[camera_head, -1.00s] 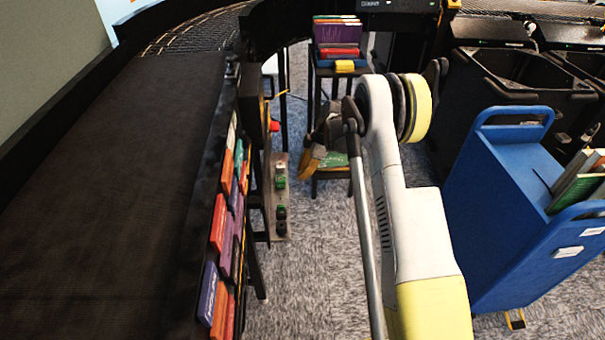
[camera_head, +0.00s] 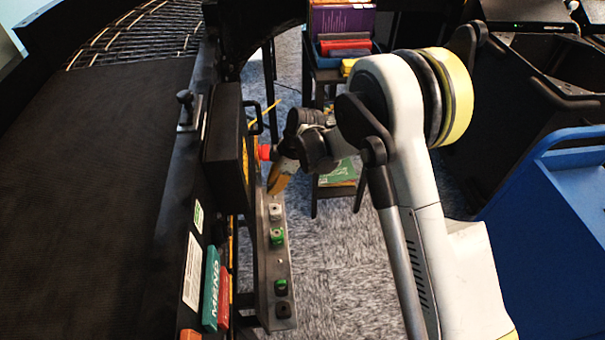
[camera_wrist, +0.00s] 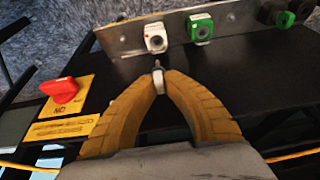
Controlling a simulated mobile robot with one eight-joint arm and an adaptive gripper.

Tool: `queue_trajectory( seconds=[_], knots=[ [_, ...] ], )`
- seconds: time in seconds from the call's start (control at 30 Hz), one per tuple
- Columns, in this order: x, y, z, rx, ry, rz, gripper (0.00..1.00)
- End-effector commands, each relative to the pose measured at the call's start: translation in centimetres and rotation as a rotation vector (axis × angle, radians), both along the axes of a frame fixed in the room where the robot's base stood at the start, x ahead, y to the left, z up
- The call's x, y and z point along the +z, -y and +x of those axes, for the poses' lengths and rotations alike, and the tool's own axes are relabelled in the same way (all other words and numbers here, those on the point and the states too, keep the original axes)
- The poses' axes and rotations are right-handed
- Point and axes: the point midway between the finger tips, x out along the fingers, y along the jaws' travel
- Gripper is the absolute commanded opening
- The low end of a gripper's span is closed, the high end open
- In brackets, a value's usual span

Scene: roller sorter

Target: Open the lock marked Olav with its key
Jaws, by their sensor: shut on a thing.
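My gripper (camera_wrist: 158,92) has its orange fingertips together on a small white key (camera_wrist: 158,80), whose thin end sticks out beyond them. In the head view the gripper (camera_head: 276,190) is at the top end of a metal lock strip (camera_head: 267,262). A white lock (camera_wrist: 155,37) with a small red mark lies just beyond the key, with a visible gap between them; it also shows in the head view (camera_head: 275,212). A bright green lock (camera_wrist: 200,28) and a dark green lock (camera_wrist: 288,18) sit farther along the strip. No name on any lock is readable.
A red knob (camera_wrist: 60,90) on a yellow plate is left of the fingers. The black conveyor (camera_head: 100,190) runs along the left. A stand with a blue tray (camera_head: 325,62) of books is behind; a blue cart (camera_head: 560,190) stands right. Carpet right of the strip is open.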

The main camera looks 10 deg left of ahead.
Motion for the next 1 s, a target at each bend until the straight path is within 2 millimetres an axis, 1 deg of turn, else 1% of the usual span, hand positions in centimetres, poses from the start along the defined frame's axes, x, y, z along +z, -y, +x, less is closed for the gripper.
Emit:
queue_trajectory(
  seconds=[0.03,0.1,0.27,1.0],
  knots=[
    [-0.1,-0.4,-0.4,0.007,0.000,0.000,0.00],
    [-0.2,-0.6,-0.5,0.009,-0.001,0.000,0.00],
    [-0.9,-0.5,-0.4,0.008,0.000,0.000,0.00],
    [-5.0,-0.5,-0.4,0.007,0.000,0.000,0.00]
  ],
)
